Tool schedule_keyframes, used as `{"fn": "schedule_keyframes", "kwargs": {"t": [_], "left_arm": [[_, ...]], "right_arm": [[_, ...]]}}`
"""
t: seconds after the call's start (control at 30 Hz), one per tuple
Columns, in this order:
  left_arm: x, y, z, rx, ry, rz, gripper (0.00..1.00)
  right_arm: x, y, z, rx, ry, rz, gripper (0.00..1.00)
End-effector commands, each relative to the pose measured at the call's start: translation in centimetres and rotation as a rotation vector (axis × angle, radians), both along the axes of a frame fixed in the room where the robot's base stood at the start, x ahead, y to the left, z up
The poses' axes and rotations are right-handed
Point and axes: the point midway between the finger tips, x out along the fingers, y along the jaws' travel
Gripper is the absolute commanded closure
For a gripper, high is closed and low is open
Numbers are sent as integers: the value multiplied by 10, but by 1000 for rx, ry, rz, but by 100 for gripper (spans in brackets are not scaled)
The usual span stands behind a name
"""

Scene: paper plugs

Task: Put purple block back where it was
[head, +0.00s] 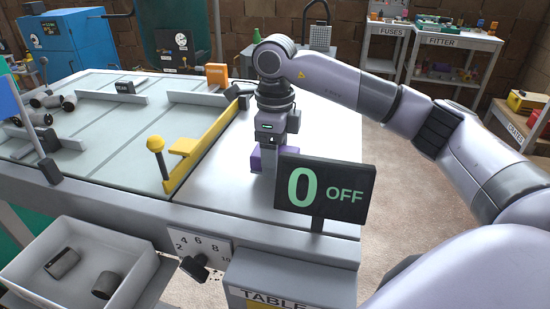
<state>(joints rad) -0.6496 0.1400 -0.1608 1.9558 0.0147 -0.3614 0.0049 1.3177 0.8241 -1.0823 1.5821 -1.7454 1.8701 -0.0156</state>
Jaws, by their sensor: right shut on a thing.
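The purple block (259,158) is on or just above the white table surface at the right part of the table. It is partly hidden by my right gripper and by the dark display sign in front. My right gripper (268,160) points straight down over the block and is shut on it. I cannot tell whether the block touches the table. My left gripper is not in view.
A sign reading "0 OFF" (326,190) stands at the table's front edge, close to the block. A yellow rail with a knob (157,147) lies to the left. White table surface (215,185) is clear.

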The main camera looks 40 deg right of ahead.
Motion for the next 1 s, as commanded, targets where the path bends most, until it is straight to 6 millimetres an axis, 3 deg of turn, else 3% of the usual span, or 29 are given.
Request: {"fn": "schedule_keyframes", "kwargs": {"t": [0.1, 0.43, 0.47, 0.53, 0.83, 1.0], "left_arm": [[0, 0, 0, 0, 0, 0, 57], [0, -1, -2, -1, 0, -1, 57], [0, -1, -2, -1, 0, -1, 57], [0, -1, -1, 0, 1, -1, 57], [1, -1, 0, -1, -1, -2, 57], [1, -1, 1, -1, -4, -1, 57]], "right_arm": [[0, 0, -11, -1, -1, 1, 61], [0, 0, -15, -1, -1, 1, 61], [0, 0, -15, -1, -1, 1, 29], [0, 0, -14, -1, -1, 1, 7], [0, 0, -13, -1, -1, 0, 7], [1, 0, 1, 1, -2, 0, 7]]}}
